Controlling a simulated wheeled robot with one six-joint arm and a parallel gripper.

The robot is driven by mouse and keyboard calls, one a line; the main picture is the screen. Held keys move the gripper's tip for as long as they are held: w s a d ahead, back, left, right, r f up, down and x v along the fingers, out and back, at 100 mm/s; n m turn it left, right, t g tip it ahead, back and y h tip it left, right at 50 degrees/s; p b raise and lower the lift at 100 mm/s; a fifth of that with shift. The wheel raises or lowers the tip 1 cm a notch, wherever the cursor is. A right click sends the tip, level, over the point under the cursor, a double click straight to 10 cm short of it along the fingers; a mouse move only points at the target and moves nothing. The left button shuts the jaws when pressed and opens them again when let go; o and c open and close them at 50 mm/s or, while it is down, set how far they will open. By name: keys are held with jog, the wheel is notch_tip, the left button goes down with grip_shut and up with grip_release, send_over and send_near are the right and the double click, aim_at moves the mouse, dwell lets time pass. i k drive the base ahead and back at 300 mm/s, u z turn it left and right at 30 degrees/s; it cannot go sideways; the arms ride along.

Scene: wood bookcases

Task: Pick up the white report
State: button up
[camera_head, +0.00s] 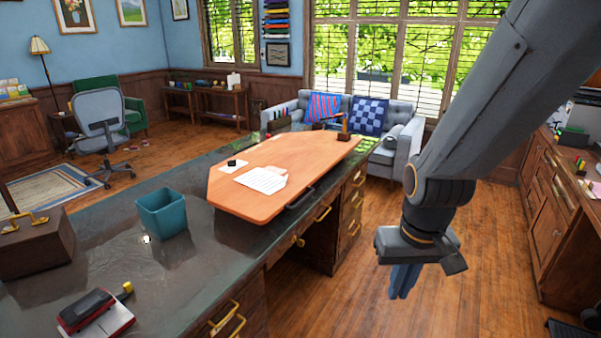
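A white sheet with lines of print (262,180), which looks like the report, lies flat on the orange-brown wooden board (230,203) on the desk. A smaller white paper with a small black object (232,163) on it lies just behind and left of the sheet. My gripper (403,283) hangs pointing down at the right, over the floor in front of the desk. It is well apart from the sheet and nothing shows held in it. Its fingers are seen from the side, so I cannot tell their opening.
The dark desk (110,262) carries a teal bin (162,212), a brown box (36,243) and a red and black stapler-like device (96,314). A grey sofa (397,123) stands behind. A wooden cabinet (550,215) is at the right. Floor between desk and cabinet is clear.

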aim_at(268, 183)
jog(key=z, duration=0.55)
jog(key=i, duration=1.6)
jog(key=u, duration=0.85)
jog(key=i, duration=0.5)
jog(key=u, duration=0.5)
